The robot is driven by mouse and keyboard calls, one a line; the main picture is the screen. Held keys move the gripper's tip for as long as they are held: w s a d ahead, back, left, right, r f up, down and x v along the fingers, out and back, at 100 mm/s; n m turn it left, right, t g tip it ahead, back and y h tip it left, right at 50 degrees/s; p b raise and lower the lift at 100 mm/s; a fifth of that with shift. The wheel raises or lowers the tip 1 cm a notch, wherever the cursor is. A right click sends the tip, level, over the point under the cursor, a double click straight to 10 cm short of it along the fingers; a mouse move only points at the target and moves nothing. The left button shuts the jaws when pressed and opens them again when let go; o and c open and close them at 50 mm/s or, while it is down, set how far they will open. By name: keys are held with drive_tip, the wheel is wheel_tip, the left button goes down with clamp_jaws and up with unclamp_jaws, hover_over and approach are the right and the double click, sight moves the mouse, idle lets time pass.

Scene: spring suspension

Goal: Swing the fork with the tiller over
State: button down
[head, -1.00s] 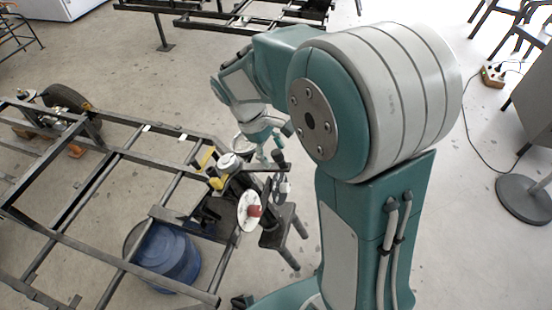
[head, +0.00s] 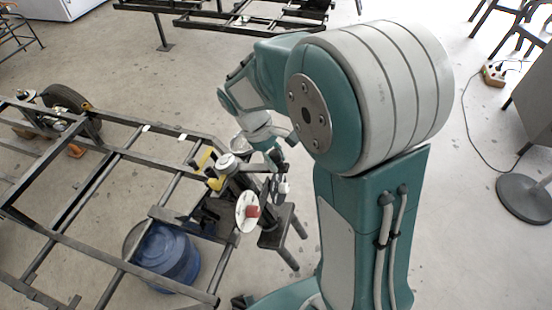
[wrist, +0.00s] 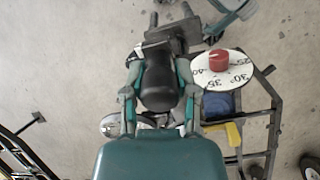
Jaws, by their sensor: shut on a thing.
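The tiller shows in the wrist view as a thick black rounded grip (wrist: 160,88). My gripper (wrist: 160,95) is shut on it, one finger on each side. In the head view my gripper (head: 274,158) is at the right end of the frame, and the arm partly hides the grip. A white dial (wrist: 222,70) with degree marks and a red knob (wrist: 218,60) is right of the grip; it also shows in the head view (head: 243,222). I cannot clearly make out the fork among the dark parts by the dial.
A dark metal frame (head: 90,247) fills the left, with a blue drum (head: 170,255) below it. Yellow parts (head: 216,183) stick up beside the dial. A small dark stand (head: 284,228) is close to my arm. Open floor lies on the right, with a cable and a round base (head: 523,198).

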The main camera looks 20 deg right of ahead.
drive_tip(key=shift+s+d+f, duration=0.1)
drive_tip(key=shift+s, duration=0.2)
drive_tip(key=s+a+f+m, duration=0.1)
drive_tip(key=s+a+m, duration=0.5)
drive_tip(key=a+m, duration=0.2)
drive_tip(key=shift+a+f, duration=0.25)
drive_tip(key=shift+a, duration=0.05)
drive_tip(key=shift+s, duration=0.1)
idle(0.4)
drive_tip(key=shift+c, duration=1.9)
unclamp_jaws()
